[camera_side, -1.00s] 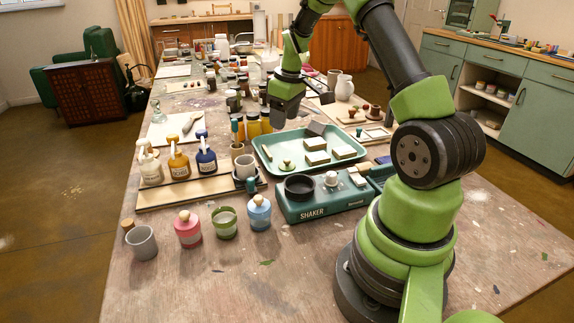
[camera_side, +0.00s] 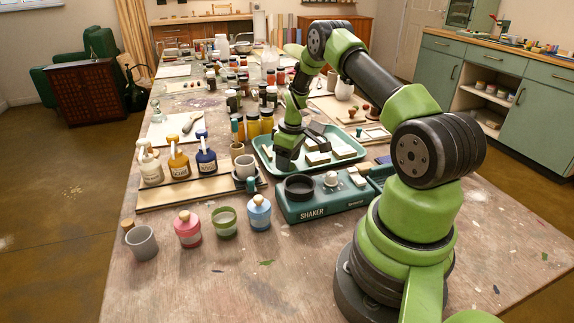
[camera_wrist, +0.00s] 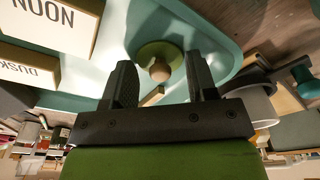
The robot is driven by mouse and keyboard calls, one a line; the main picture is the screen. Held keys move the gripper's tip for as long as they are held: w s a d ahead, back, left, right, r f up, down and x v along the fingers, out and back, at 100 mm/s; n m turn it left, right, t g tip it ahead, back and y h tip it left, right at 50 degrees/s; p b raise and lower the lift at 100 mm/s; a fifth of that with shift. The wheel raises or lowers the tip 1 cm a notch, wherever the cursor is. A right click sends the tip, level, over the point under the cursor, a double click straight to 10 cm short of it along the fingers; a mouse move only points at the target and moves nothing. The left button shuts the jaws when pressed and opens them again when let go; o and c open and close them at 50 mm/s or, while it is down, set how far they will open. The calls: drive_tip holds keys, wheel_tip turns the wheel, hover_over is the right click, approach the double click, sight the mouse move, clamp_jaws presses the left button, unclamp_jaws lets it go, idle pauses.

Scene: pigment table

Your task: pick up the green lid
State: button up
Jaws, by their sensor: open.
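The green lid (camera_wrist: 150,48) is a round green disc with a small wooden knob. In the wrist view it lies on the teal tray (camera_wrist: 232,50), in line with the gap between my two fingers. My gripper (camera_side: 285,165) is low over the left part of the tray in the side view, where it hides the lid. My gripper (camera_wrist: 160,64) is open, with one finger to each side of the knob in the wrist view. I cannot tell whether the fingers are level with the knob or still above it.
Pale labelled blocks (camera_side: 317,158) lie on the tray, right of my gripper. The green shaker (camera_side: 318,207) stands in front of the tray. A grey cup (camera_side: 245,167) stands close on the left, and amber jars (camera_side: 253,125) stand behind.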

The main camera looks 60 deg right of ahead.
drive_tip(key=shift+f, duration=0.1)
drive_tip(key=shift+c, duration=0.2)
drive_tip(key=c, duration=0.7)
